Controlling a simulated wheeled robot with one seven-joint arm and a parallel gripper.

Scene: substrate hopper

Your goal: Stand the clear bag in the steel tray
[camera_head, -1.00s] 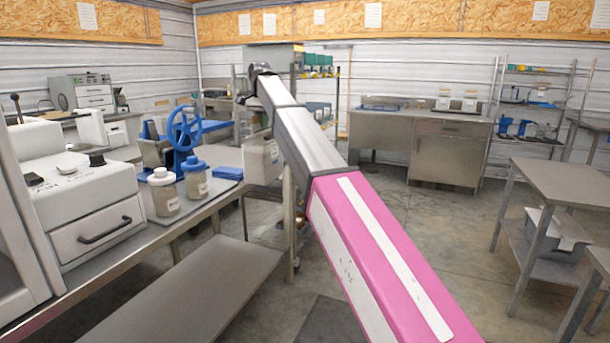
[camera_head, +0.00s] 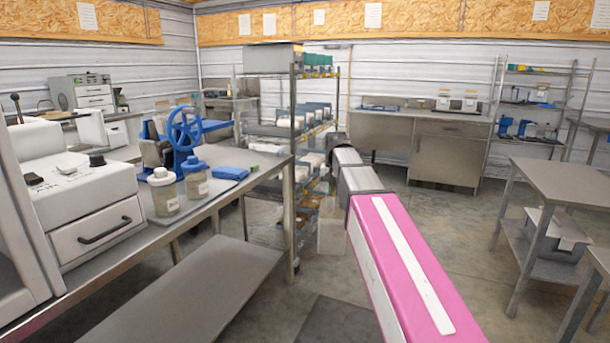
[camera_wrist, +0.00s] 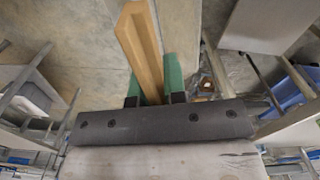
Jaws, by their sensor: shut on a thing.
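My gripper (camera_wrist: 152,85) shows in the wrist view with its green fingers on both sides of a long tan strip-like thing (camera_wrist: 140,40), shut on it. In the head view a pale, boxy thing (camera_head: 330,236) hangs below the end of my arm, in front of the shelf rack; it looks like the clear bag held upright, partly hidden by my arm. My fingers are hidden there. I cannot make out the steel tray for certain in either view.
A steel bench (camera_head: 228,160) on the left bears two lidded jars, a blue-wheeled device (camera_head: 186,130) and a blue pad (camera_head: 231,173). A loaded shelf rack (camera_head: 293,150) stands beyond. A steel table (camera_head: 565,182) is at right. The floor (camera_head: 455,230) between is clear.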

